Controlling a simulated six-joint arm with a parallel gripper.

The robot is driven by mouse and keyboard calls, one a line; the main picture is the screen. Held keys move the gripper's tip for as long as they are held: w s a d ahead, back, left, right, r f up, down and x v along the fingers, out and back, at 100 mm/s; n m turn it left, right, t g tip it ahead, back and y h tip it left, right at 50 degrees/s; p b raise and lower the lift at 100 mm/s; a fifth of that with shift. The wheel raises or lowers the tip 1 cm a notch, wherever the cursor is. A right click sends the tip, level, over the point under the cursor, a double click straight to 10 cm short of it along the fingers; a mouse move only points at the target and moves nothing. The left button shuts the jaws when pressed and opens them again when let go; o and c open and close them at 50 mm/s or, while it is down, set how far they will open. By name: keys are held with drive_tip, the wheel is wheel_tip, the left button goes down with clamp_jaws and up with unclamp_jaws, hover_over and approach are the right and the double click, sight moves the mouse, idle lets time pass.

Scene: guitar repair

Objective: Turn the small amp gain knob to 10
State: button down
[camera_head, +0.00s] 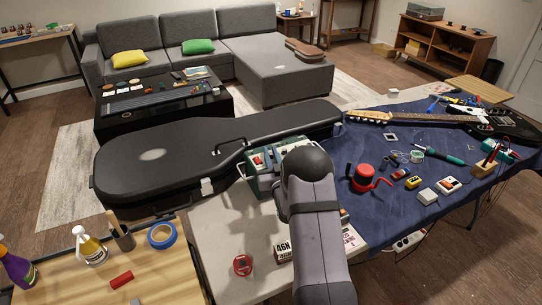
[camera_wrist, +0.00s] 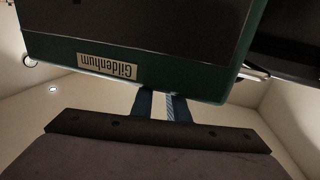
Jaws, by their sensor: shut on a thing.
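The small amp (camera_head: 262,182) is a green box on the pale tabletop, beside the guitar case. My arm covers its right part in the head view. In the wrist view the amp (camera_wrist: 135,32) shows upside down, with a dark grille and a "Gildenhum" label (camera_wrist: 107,66). My gripper (camera_wrist: 161,104) reaches past the amp's edge with its two fingers close together. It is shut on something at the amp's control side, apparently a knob. The fingertips, the gain knob and its setting are hidden behind the amp's edge.
A black guitar case (camera_head: 150,160) lies left of and behind the amp. A red round item (camera_head: 243,265) sits near the table's front left. The blue cloth (camera_head: 400,225) at right holds a red spool (camera_head: 363,177), pedals and tools.

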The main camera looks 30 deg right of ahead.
drive_tip(key=shift+r, duration=0.1)
drive_tip(key=c, duration=1.7)
unclamp_jaws()
drive_tip(key=shift+n+y+p, duration=0.5)
drive_tip(key=shift+y, duration=0.1)
